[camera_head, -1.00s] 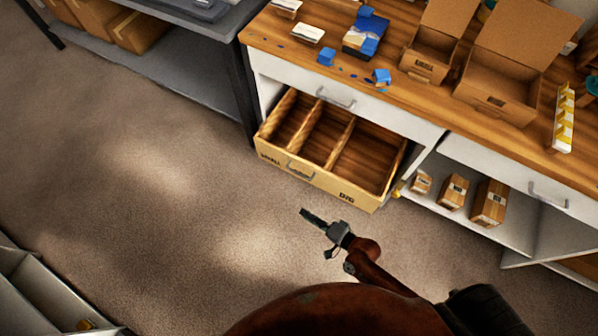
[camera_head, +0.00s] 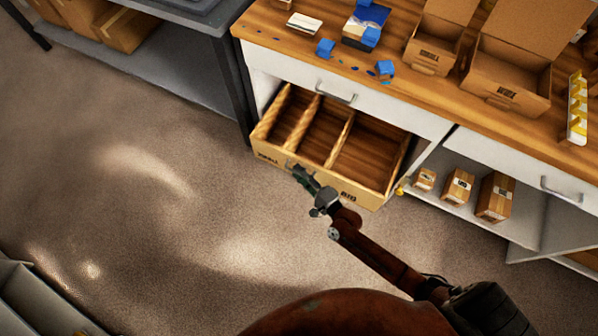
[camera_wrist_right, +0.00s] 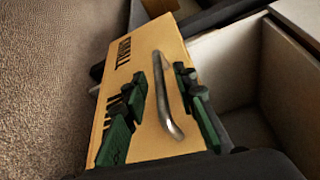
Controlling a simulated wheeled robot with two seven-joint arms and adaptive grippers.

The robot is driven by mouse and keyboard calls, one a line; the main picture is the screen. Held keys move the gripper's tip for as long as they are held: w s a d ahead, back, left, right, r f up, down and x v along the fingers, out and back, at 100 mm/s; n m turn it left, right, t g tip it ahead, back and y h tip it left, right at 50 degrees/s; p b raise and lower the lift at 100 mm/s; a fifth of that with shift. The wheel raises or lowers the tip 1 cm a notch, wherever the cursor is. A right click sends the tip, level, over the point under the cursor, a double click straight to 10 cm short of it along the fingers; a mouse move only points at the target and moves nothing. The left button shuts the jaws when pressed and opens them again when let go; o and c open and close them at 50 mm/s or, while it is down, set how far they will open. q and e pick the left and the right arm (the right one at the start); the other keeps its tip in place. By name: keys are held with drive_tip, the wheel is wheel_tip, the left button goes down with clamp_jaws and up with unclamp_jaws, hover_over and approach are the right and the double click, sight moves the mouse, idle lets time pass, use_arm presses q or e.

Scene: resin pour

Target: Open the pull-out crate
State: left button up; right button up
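The pull-out crate (camera_head: 270,154) is a light wooden box with dividers inside. It sticks out from the bay under the workbench, and its inside looks empty. Its metal handle (camera_wrist_right: 165,95) shows on the front panel in the right wrist view. My right gripper (camera_head: 298,173) is at the crate's front, by the handle. In the right wrist view its green fingers (camera_wrist_right: 171,72) are apart, on either side of the handle. I cannot tell whether they touch it. My left gripper is not in view.
The wooden bench top (camera_head: 300,62) holds open cardboard boxes (camera_head: 505,75) and blue pieces. A white drawer (camera_head: 390,112) sits above the crate. Small boxes (camera_head: 458,187) stand on a shelf to the right. The floor (camera_head: 130,200) before the crate is clear.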

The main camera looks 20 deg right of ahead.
drive_tip(key=shift+w, duration=0.1)
drive_tip(key=shift+c, duration=0.4)
clamp_jaws()
idle(0.3)
